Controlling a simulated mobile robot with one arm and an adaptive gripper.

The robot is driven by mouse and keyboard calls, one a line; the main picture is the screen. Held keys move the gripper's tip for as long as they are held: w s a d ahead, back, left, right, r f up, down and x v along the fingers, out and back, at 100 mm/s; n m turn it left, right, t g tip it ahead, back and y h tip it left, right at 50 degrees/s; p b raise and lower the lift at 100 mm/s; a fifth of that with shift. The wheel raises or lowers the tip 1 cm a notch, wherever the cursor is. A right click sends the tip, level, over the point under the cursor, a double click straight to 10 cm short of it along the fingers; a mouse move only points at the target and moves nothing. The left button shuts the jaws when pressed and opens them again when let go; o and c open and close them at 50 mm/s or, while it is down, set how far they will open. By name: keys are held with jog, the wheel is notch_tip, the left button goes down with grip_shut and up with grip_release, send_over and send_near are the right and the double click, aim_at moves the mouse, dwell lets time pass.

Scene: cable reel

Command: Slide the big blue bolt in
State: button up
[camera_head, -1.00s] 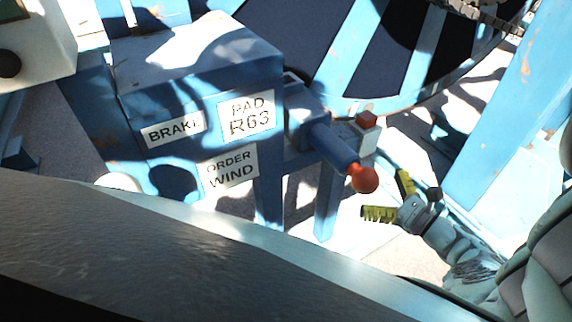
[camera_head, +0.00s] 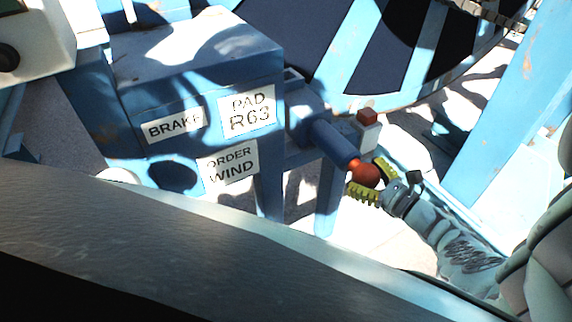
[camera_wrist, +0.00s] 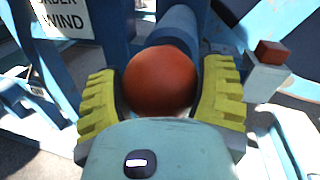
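The big blue bolt (camera_head: 331,141) sticks out of a blue housing on the right side of the blue box. An orange-red ball knob (camera_head: 366,173) is on its outer end. My gripper (camera_head: 371,180) is at the knob, its yellow ribbed fingers on either side of it. In the wrist view the knob (camera_wrist: 160,80) sits between the two fingers, with the bolt (camera_wrist: 181,28) behind it. The fingers look open around the knob, with a narrow dark gap or pad at each side. Contact is not clear.
The blue box (camera_head: 200,75) carries labels "BRAKE", "PAD R63" and "ORDER WIND". A white post with a red cap (camera_head: 368,117) stands just right of the bolt. A large reel (camera_head: 400,50) is behind, and a blue beam (camera_head: 505,110) is at right.

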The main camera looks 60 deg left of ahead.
aim_at(337, 148)
jog(key=c, duration=0.7)
jog(key=shift+w+a+f+b, duration=0.1)
jog(key=shift+a+f+b, duration=0.05)
jog(key=shift+a+b, duration=0.25)
jog(key=a+b, duration=0.2)
jog(key=a, duration=0.1)
jog(key=a+b, duration=0.2)
jog(key=a, duration=0.1)
jog(key=a+b, duration=0.3)
jog(key=shift+w+a, duration=0.35)
jog(key=shift+a, duration=0.05)
jog(key=shift+c, duration=0.2)
jog(key=o, duration=1.3)
jog(key=shift+a, duration=0.15)
jog(key=shift+o, duration=0.2)
